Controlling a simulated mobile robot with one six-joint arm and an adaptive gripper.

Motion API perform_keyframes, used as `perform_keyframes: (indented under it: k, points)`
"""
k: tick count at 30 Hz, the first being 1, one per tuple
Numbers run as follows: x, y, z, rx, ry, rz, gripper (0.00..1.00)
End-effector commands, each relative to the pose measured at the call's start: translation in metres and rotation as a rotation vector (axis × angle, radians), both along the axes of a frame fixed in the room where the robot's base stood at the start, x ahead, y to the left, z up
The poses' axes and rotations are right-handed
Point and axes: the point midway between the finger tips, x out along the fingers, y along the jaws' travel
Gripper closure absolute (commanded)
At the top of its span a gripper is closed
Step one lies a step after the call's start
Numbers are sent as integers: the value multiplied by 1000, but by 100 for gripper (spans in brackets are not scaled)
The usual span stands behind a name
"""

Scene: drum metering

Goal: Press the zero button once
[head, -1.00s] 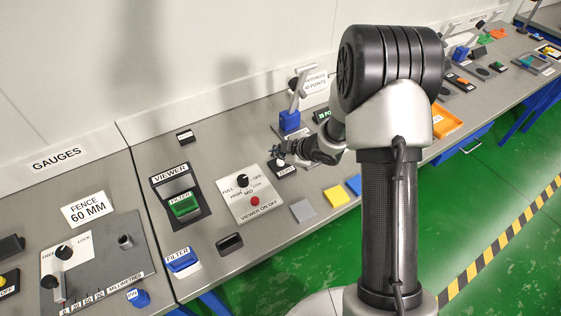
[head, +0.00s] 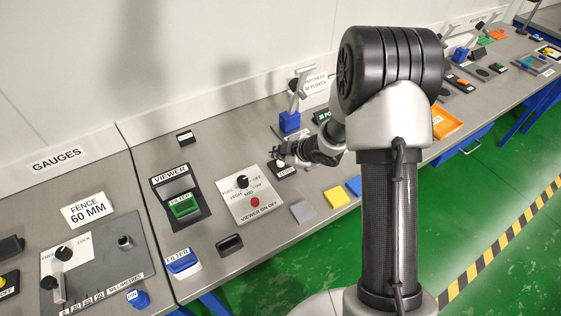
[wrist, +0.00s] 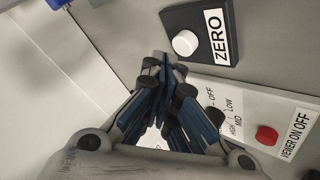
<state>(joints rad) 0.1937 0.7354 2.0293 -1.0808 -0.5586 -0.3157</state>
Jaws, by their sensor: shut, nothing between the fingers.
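The zero button is a round white cap (wrist: 185,43) on a black box (wrist: 205,22) with a white ZERO label (wrist: 219,39) in the wrist view. In the head view the white cap (head: 280,162) shows just below my fingertips, with its small label under it. My gripper (head: 277,151) is shut and empty. Its blue-and-black fingers (wrist: 165,68) end beside the button in the wrist view, apart from it. The exact height of the tips over the button is hard to tell.
The viewer panel with its knob (head: 241,181) and red button (head: 255,202) lies left of the zero box. A blue stand (head: 289,121) is close behind my gripper. Grey (head: 302,211), yellow (head: 337,196) and blue (head: 354,185) squares lie in front.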

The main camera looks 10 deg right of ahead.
Motion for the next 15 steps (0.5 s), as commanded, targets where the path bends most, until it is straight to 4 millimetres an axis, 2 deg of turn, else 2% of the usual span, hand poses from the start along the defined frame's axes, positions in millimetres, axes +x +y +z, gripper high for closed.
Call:
perform_keyframes:
  k: [15]
  points:
    - [0, 0, -9, -1, 0, 1, 100]
